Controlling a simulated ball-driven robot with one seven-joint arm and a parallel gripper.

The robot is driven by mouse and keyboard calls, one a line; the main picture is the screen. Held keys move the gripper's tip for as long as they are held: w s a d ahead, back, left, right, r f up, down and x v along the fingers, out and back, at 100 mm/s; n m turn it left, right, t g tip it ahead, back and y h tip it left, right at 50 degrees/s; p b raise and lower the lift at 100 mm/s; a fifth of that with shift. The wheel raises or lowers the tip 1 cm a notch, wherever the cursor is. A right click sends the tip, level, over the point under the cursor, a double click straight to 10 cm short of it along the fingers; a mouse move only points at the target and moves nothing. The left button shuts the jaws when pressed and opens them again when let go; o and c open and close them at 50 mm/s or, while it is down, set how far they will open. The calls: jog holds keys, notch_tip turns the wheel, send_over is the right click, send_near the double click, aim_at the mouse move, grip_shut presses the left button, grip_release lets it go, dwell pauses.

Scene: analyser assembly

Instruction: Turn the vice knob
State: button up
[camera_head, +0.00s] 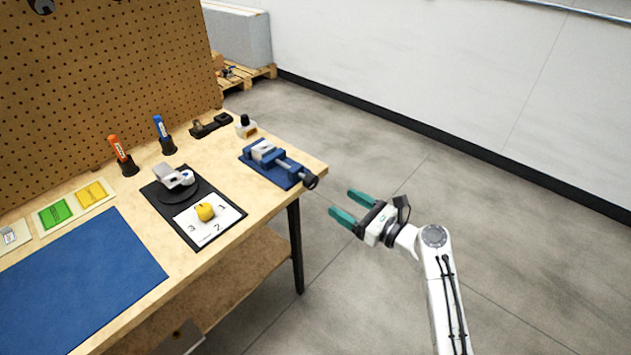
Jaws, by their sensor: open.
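The blue vice (268,163) stands on a blue base near the right end of the workbench. A gap shows between the fingertips and the knob.
A pegboard (110,75) rises behind. The floor at right is clear.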

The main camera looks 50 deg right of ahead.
aim_at(314, 184)
jog(key=w, duration=1)
jog(key=shift+w+a+r, duration=0.1)
jog(key=shift+w+a, duration=0.05)
jog(key=shift+w, duration=0.25)
jog(key=shift+c, duration=0.4)
jog(key=c, duration=1)
jog(key=shift+o, duration=0.2)
jog(key=shift+n+b, duration=0.3)
jog(key=shift+b, duration=0.1)
